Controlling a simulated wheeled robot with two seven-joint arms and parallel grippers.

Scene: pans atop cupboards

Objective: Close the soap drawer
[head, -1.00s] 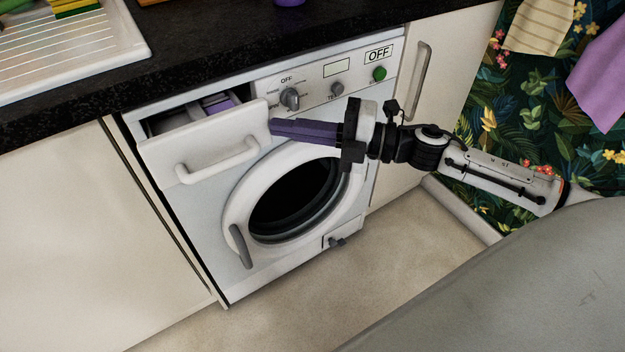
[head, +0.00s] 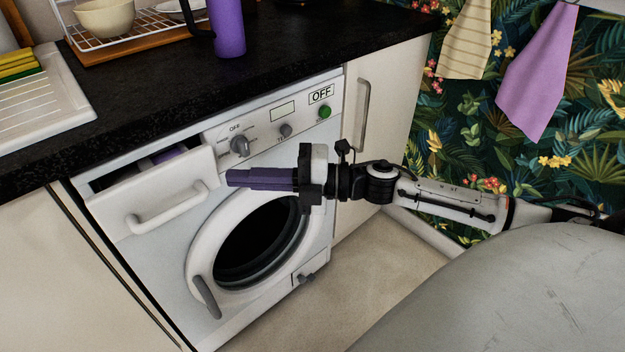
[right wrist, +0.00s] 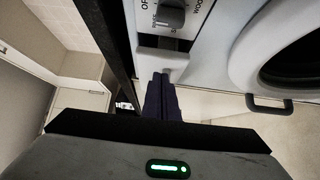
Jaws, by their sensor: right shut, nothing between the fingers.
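The soap drawer (head: 158,196) is at the upper left of the white washing machine (head: 255,300). It is pulled out, with its white handle (head: 166,208) facing forward and a dark gap with something purple behind its front. My right gripper (head: 230,178) has purple fingers, shut and empty. In the head view its tips are at the right edge of the drawer front; I cannot tell if they touch. In the right wrist view the fingers (right wrist: 160,84) point toward a white edge below the dial (right wrist: 170,14). My left gripper is not in view.
The round door (head: 245,245) below the drawer is closed. A black countertop (head: 150,95) overhangs the machine, with a purple bottle (head: 228,28), a dish rack (head: 140,38) and a sink drainer (head: 45,105) on it. Floor is clear in front.

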